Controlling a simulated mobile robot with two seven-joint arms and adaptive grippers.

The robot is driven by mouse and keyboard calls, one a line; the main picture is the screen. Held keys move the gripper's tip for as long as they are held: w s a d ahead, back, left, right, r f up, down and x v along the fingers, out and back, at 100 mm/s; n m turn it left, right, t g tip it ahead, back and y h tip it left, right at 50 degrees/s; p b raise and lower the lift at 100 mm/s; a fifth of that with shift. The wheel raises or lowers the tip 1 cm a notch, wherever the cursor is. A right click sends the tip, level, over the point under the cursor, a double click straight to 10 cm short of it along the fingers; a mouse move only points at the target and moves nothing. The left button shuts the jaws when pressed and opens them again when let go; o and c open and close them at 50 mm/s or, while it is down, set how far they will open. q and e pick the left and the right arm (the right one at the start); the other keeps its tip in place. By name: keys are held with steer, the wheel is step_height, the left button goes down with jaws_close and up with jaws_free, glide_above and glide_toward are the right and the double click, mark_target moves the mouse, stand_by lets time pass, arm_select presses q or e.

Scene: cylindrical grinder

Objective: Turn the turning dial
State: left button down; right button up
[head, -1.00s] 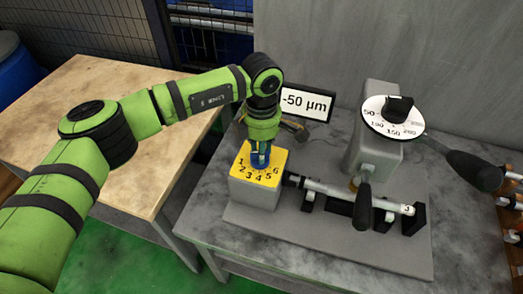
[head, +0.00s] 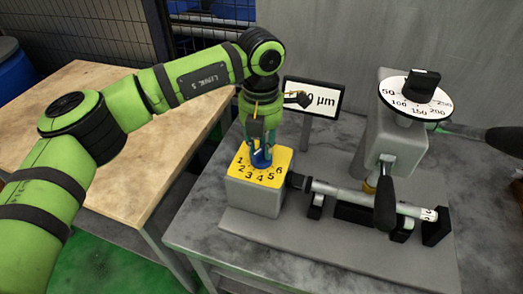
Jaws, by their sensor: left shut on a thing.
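The turning dial shows as a blue knob (head: 262,159) on a yellow plate (head: 283,164) numbered 1 to 6. The plate tops a grey block at the left end of the machine. My left gripper (head: 261,148) points down from above and is shut on the blue knob. Its fingers hide much of the knob, so I cannot tell which number it points to. My right gripper is not in view.
A white display (head: 325,98) behind the gripper is partly covered and shows "0 µm". A white scale disc (head: 404,110) with a black knob (head: 421,86) stands at the right. A workpiece rod (head: 350,192) and a black lever (head: 385,205) lie in front. A wooden table (head: 120,150) is at left.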

mark_target(261, 147)
arm_select(q)
steer(key=shift+f+n+b, duration=0.1)
steer(key=shift+n+b, duration=0.25)
steer(key=shift+n, duration=0.15)
steer(key=c, duration=1)
jaws_free()
steer(key=shift+c, duration=0.2)
steer(key=shift+r, duration=0.2)
step_height(261, 147, up, 12)
steer(key=shift+f, duration=0.15)
